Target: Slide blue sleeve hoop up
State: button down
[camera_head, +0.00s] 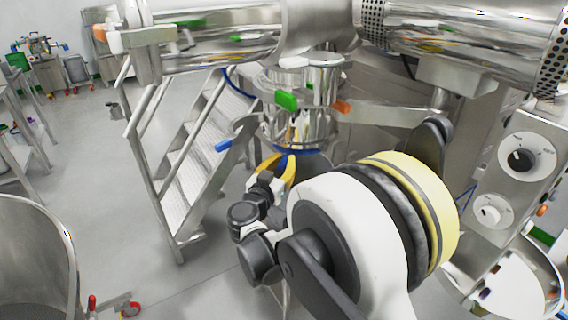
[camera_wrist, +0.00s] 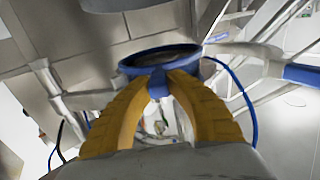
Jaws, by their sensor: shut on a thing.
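The blue sleeve hoop (camera_wrist: 160,57) is a ring around the lower end of a steel outlet, seen from below in the wrist view. In the head view the blue hoop (camera_head: 297,151) shows as a thin band below the shiny steel cylinder (camera_head: 300,128). My gripper (camera_wrist: 163,80) has yellow fingers, closed on a blue tab at the near side of the hoop. In the head view my gripper (camera_head: 279,162) reaches up to the hoop, its fingers partly hidden by my arm.
A steel stair (camera_head: 190,150) stands left of the cylinder. A control panel with dials (camera_head: 522,158) is at right. A green clamp handle (camera_head: 286,100), an orange one (camera_head: 341,107) and a blue handle (camera_head: 223,146) surround the cylinder. Open grey floor (camera_head: 110,200) lies left.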

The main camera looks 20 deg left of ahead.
jog(key=shift+r, duration=0.15)
jog(key=c, duration=1.3)
grip_release()
jog(key=s, duration=1.2)
jog(key=shift+a, duration=0.3)
